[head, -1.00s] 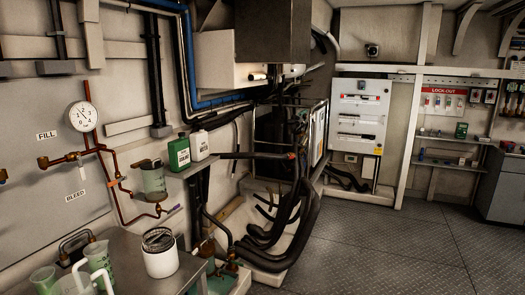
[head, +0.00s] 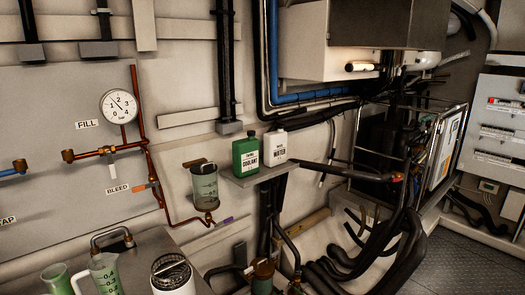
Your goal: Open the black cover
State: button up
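My gripper is not in view. A clear reservoir cup (head: 206,189) with greenish liquid is mounted by the copper pipe on the left wall. A dark cover (head: 201,164) sits at its top; I cannot tell whether it is fully closed. A white round canister (head: 174,279) with a dark, mesh-like top stands at the bottom edge, partly cut off. I cannot tell for sure which of these dark tops is the black cover.
A green coolant bottle (head: 246,157) and a white water bottle (head: 274,146) stand on a small shelf (head: 262,175) right of the cup. Measuring jugs (head: 104,275) stand on the bench at lower left. Black hoses (head: 375,255) fill the lower middle. Open floor (head: 455,262) lies at lower right.

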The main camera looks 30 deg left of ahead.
aim_at(202, 163)
jog(key=u, duration=0.75)
jog(key=i, duration=1.7)
jog(key=u, duration=0.65)
